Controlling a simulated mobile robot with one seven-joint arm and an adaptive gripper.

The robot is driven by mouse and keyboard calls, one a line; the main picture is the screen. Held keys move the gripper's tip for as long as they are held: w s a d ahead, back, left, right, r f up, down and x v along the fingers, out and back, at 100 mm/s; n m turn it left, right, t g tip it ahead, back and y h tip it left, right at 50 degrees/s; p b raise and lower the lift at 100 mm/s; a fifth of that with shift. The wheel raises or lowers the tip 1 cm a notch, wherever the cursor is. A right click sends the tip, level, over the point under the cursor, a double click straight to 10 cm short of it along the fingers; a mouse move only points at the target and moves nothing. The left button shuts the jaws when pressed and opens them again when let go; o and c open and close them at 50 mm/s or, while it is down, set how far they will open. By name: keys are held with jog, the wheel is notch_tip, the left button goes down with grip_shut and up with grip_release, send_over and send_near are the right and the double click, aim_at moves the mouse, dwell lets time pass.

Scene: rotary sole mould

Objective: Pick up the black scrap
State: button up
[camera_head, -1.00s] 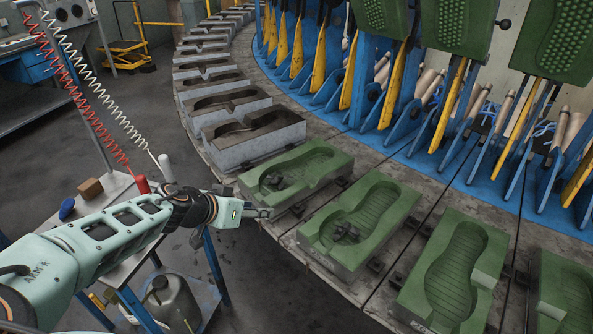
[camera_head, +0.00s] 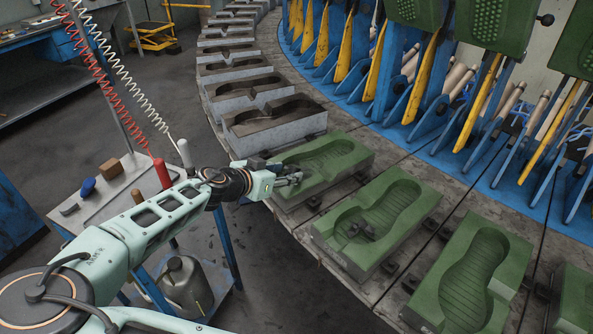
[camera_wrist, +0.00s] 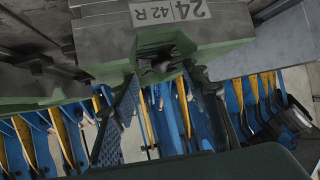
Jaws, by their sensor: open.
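Green moulds with sole-shaped hollows stand on the round table. A black scrap (camera_head: 361,229) lies in the heel end of the second green mould (camera_head: 405,200). My gripper (camera_head: 294,179) is open at the near end of the first green mould (camera_head: 340,151). The scrap that lay there earlier is hard to tell from my fingers in the head view.
Grey moulds (camera_head: 275,120) stand beside the first green one. Blue and yellow levers (camera_head: 425,75) and raised green lids (camera_head: 500,40) line the inner ring. A side table (camera_head: 110,195) with a brown block and coiled hoses stands left.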

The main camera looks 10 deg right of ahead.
aim_at(292, 171)
jog(key=shift+x, duration=2.35)
jog(key=c, duration=0.5)
jog(key=shift+c, duration=0.3)
